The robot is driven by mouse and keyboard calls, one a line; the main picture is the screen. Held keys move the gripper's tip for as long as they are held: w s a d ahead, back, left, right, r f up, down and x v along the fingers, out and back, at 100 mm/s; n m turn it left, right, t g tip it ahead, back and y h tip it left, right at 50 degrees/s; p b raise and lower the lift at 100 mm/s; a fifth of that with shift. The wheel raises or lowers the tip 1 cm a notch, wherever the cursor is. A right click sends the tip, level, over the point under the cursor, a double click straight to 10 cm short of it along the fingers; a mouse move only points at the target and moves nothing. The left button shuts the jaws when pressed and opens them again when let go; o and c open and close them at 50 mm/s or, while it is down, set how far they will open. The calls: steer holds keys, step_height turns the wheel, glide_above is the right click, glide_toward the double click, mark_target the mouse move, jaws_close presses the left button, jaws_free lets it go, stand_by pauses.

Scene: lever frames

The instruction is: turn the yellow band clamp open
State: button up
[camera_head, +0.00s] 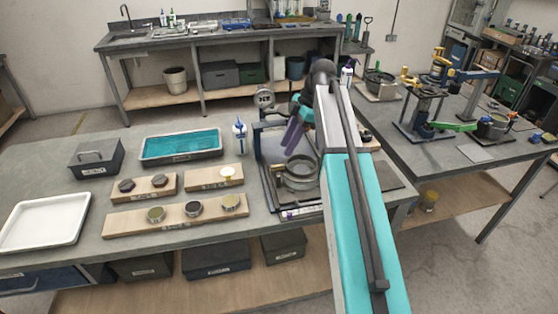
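Small yellow parts show on the lever frames on the right-hand table: one at the upper left frame (411,79) and one on the frame behind it (438,53). They are too small to tell which is the yellow band clamp or how it is turned. My gripper (292,134), with purple fingers, hangs over the near frame (270,175) on the left table, well apart from those yellow parts. It points down, above a grey round pot (300,172). My arm hides part of that frame. The gap between the fingers is not clear.
A green lever (455,127) sticks out from a frame on the right table. The left table holds a white tray (45,222), a teal-filled tray (181,144), wooden boards with small pieces (175,227) and a blue-white bottle (240,136). Floor shows between the tables.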

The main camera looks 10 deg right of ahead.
mark_target(278, 165)
steer(key=shift+p+x, duration=0.95)
steer(key=shift+x, duration=3.1)
steer(key=shift+d, duration=0.1)
jaws_close()
